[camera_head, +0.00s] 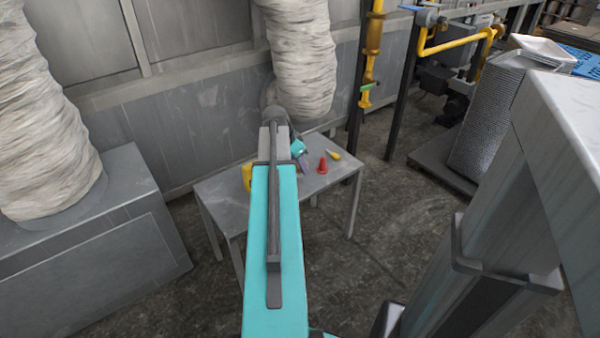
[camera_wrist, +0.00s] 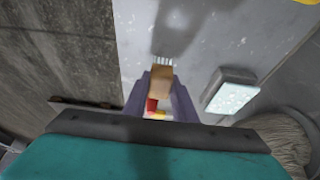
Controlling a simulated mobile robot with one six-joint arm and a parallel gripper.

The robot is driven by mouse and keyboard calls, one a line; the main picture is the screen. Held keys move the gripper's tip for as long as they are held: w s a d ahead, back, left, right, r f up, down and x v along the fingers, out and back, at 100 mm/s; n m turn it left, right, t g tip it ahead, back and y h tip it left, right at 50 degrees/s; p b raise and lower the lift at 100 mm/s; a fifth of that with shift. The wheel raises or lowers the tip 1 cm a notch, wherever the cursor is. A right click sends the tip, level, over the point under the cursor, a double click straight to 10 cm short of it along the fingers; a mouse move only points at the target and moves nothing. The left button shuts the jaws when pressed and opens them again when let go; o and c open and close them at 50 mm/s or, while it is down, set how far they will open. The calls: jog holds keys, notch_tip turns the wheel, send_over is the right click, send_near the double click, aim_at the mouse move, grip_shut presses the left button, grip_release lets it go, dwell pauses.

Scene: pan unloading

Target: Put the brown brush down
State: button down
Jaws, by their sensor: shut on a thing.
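My gripper (camera_wrist: 160,84) has two purple fingers, which are shut on the brown brush (camera_wrist: 161,82) in the wrist view. The brush's pale bristles (camera_wrist: 163,62) point away from the wrist, over the grey table (camera_wrist: 136,32). A dark shadow lies on the table ahead of the bristles, and I cannot tell whether they touch the surface. In the head view, part of my gripper (camera_head: 304,163) shows above the table (camera_head: 222,190). My teal arm hides much of the tabletop there, and the brush cannot be made out.
A grey box with a pale speckled face (camera_wrist: 232,97) is right of the brush in the wrist view. In the head view, a red cone-shaped thing (camera_head: 322,166) and a small yellow thing (camera_head: 334,155) stand at the table's right. Another yellow thing (camera_head: 247,176) is left of my arm.

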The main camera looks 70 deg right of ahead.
jog(key=shift+f+b, duration=0.35)
jog(key=shift+f, duration=1)
jog(key=shift+f, duration=0.1)
jog(key=c, duration=1.5)
grip_release()
jog(key=shift+o, duration=0.2)
jog(key=p+v, duration=0.2)
jog(key=v, duration=1)
jog(key=shift+p, duration=0.3)
